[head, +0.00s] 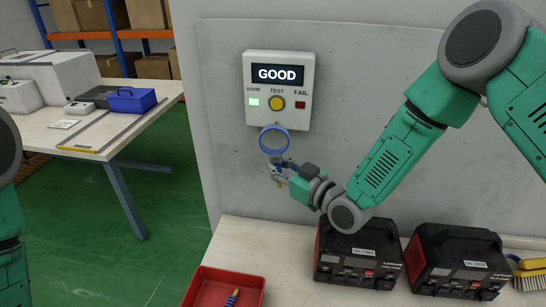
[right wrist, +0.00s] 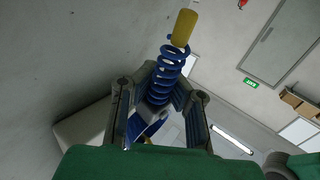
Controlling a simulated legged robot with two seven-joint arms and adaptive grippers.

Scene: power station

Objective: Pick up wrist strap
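The wrist strap (head: 274,140) shows in the head view as a blue ring, just below the wall tester (head: 279,90). My right gripper (head: 281,169) is directly under the ring and appears closed around the strap's lower part. In the right wrist view, the strap's blue coiled cord (right wrist: 172,70) with a yellow end (right wrist: 184,27) rises between the fingers of my right gripper (right wrist: 160,110). The exact finger contact is partly hidden. My left gripper is out of view; only part of my left arm shows at the left edge.
The tester reads GOOD, with its left light lit green. A red bin (head: 205,287) with a small blue and yellow item (head: 232,298) stands on the workbench (head: 265,235). Two black-and-red devices (head: 358,255) (head: 458,262) and a brush (head: 531,279) are to the right. Another table (head: 110,125) is at left.

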